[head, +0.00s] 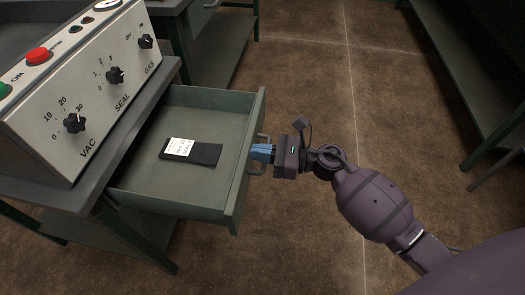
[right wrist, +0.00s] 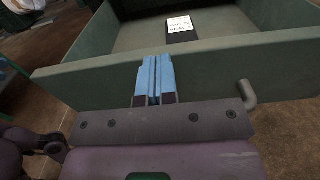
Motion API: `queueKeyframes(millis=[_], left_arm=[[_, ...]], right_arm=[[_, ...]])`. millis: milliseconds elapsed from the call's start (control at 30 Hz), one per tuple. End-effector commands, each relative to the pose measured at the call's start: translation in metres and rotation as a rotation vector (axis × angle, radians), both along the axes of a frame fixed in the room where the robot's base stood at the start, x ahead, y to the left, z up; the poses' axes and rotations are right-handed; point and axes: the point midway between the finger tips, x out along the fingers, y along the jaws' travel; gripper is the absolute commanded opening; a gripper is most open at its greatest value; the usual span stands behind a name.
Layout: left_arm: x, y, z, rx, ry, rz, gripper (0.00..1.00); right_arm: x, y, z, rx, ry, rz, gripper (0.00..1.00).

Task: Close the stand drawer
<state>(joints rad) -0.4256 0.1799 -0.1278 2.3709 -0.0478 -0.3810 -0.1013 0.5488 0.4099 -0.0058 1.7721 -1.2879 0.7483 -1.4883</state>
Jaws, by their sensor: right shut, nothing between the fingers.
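The green stand drawer (head: 190,202) is pulled far out from the stand (head: 165,75) in the head view. A dark flat item with a white label (head: 192,151) lies inside it. My right gripper (head: 257,152) is shut and empty, with blue fingertips at the outer face of the drawer front, by the handle (head: 263,140). In the right wrist view the shut fingers (right wrist: 154,80) point at the drawer front (right wrist: 215,75), and one end of the handle (right wrist: 247,95) shows to their right. Whether the fingertips touch the front is unclear. My left gripper is out of view.
A control panel (head: 95,75) with black knobs and a red button (head: 37,55) sits on the stand. Green tables stand at the back (head: 215,45) and at the right (head: 475,60). The brown tiled floor (head: 310,60) between them is clear.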

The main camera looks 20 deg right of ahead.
Motion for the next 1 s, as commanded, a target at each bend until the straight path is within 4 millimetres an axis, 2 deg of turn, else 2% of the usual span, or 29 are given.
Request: queueKeyframes(millis=[267, 433, 567, 1000], left_arm=[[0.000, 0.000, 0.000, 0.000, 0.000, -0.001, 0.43], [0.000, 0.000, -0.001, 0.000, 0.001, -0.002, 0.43], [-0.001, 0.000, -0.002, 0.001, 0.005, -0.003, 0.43], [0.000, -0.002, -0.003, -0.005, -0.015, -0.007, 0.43]], right_arm=[[0.003, 0.005, 0.000, 0.001, -0.001, 0.002, 0.00], [0.015, 0.023, 0.001, 0.003, -0.001, 0.003, 0.00], [0.031, 0.047, 0.001, 0.002, -0.002, 0.004, 0.00], [0.096, 0.144, -0.002, 0.002, 0.002, 0.003, 0.00]])
